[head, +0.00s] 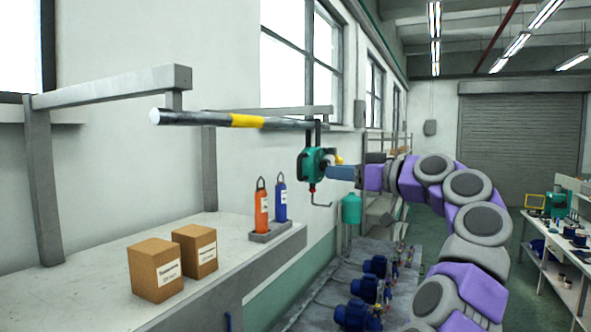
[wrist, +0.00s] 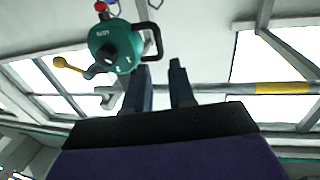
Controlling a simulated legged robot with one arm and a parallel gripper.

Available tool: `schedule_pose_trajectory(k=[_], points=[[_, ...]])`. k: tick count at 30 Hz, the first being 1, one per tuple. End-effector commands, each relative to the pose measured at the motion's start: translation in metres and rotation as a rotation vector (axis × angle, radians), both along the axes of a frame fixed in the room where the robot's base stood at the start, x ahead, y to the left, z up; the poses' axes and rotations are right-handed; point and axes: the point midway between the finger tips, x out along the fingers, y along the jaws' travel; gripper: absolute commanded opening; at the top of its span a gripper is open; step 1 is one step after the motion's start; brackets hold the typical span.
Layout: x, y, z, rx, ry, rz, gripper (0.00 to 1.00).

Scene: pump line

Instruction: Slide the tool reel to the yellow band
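The tool reel (head: 313,164) is a teal housing hanging under a dark round rail (head: 192,119) near the rail's right end. A hook hangs below it. The yellow band (head: 247,121) is on the rail, left of the reel. In the wrist view the reel (wrist: 115,47) is at the upper left with its black loop handle (wrist: 158,40), and the band (wrist: 282,88) is at the right. My gripper (wrist: 159,68) is open, fingers apart, its tips close to the handle; I cannot tell if they touch it. In the head view my gripper (head: 338,172) is just right of the reel.
A grey bench (head: 80,285) below the rail holds two cardboard boxes (head: 155,270) and a stand with an orange bottle (head: 262,208) and a blue bottle (head: 280,202). Grey posts and brackets carry the rail. Blue pumps (head: 357,314) stand low at the right. The space under the rail is clear.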

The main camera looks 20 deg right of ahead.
Motion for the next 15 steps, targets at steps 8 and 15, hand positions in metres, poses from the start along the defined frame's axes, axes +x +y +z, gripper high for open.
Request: schedule_pose_trajectory(k=[8,15], points=[[0.050,0.023,0.000,0.000,0.004,-0.001,0.24],[0.089,0.044,0.002,0.000,0.001,-0.002,0.24]])
